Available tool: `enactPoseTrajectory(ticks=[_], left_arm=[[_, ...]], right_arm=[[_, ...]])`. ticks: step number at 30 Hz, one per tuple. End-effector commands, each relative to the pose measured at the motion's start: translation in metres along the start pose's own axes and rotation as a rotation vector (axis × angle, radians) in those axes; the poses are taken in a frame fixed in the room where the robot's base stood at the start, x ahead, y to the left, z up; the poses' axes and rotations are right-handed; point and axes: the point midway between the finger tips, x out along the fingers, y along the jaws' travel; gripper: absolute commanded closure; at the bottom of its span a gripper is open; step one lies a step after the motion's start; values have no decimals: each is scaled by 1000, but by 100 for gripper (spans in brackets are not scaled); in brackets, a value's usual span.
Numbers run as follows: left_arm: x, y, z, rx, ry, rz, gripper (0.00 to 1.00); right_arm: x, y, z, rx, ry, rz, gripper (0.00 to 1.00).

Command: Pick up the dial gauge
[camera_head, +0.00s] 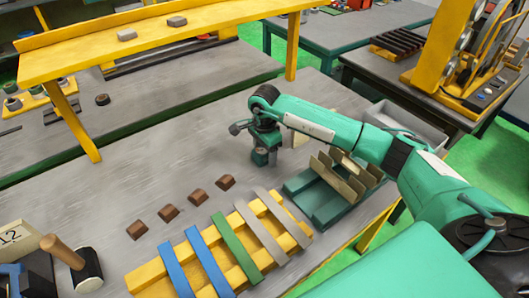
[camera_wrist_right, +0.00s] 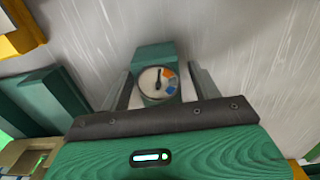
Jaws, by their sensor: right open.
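The dial gauge (camera_wrist_right: 157,82) has a green block body and a round white face with a dark needle and orange and blue marks. In the right wrist view it stands on the grey table between the two fingers of my right gripper (camera_wrist_right: 163,76). The fingers are open, with a gap visible on the right side of the gauge; contact on the left is hard to tell. In the head view my right gripper (camera_head: 263,151) points down at the middle of the table and mostly hides the gauge. My left gripper is not in view.
A green slotted holder (camera_head: 322,206) with upright tan plates stands right of the gripper. A yellow rack (camera_head: 152,276) with blue, green and grey strips lies in front, beside several brown blocks (camera_head: 168,212). A hammer (camera_head: 64,252) lies front left. A yellow shelf (camera_head: 75,62) spans the back.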

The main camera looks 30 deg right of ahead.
Motion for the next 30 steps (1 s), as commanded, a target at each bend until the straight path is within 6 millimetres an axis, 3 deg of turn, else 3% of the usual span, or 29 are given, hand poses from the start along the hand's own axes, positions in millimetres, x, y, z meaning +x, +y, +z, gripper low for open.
enactPoseTrajectory(ticks=[5,12,23,30], left_arm=[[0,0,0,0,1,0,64],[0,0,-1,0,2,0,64],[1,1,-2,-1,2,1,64],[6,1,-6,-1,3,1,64]], right_arm=[[0,0,0,0,0,-1,38],[0,0,0,0,0,-1,85],[-4,-1,0,0,0,-3,85],[-33,-1,0,0,1,-6,85]])
